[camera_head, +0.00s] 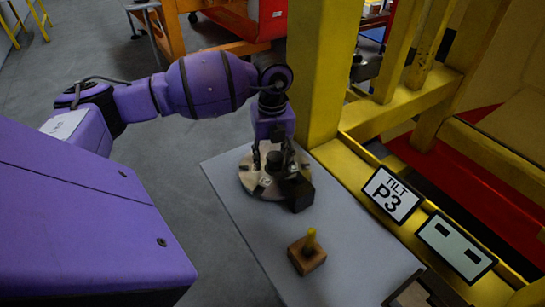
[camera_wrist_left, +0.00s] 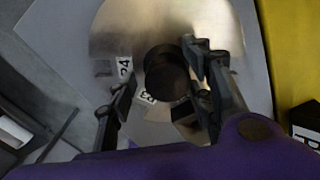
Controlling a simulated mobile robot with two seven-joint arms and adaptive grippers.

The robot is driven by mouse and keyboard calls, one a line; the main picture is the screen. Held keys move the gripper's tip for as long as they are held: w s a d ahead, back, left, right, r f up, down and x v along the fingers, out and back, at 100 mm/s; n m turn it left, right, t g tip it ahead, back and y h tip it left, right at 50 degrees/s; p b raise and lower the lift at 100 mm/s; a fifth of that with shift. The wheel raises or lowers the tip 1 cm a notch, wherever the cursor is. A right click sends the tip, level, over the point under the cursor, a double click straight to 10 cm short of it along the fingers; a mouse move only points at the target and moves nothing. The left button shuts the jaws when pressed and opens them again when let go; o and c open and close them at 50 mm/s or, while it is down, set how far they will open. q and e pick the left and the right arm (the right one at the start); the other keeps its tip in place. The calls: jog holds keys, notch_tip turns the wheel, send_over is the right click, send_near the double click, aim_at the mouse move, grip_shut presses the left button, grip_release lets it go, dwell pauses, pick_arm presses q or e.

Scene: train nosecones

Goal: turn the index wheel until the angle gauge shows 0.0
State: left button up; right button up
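The index wheel (camera_head: 250,183) is a pale metal disc with a dark central knob, lying flat on the grey table. In the left wrist view the disc (camera_wrist_left: 115,35) carries white labels, one reading 24, and its round black knob (camera_wrist_left: 167,75) stands up. My left gripper (camera_head: 272,160) points down over the wheel. Its fingers (camera_wrist_left: 162,85) are apart on either side of the knob; the right finger looks close to it, contact unclear. A white display panel (camera_head: 457,248) shows two black dashes and no number. My right gripper is not in view.
A sign (camera_head: 392,194) reading TILT P3 stands on the yellow frame. A black block (camera_head: 298,193) sits at the wheel's near right edge. A wooden block with a yellow peg (camera_head: 307,255) stands nearer on the grey table (camera_head: 245,225). A yellow post (camera_head: 320,80) rises behind the wheel.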

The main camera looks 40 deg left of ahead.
aim_at(272, 156)
pick_arm(q)
jog(key=shift+w+r, duration=0.15)
jog(key=shift+r, duration=0.2)
notch_tip(272, 156, up, 11)
jog(key=shift+r, duration=0.15)
dwell(0.6)
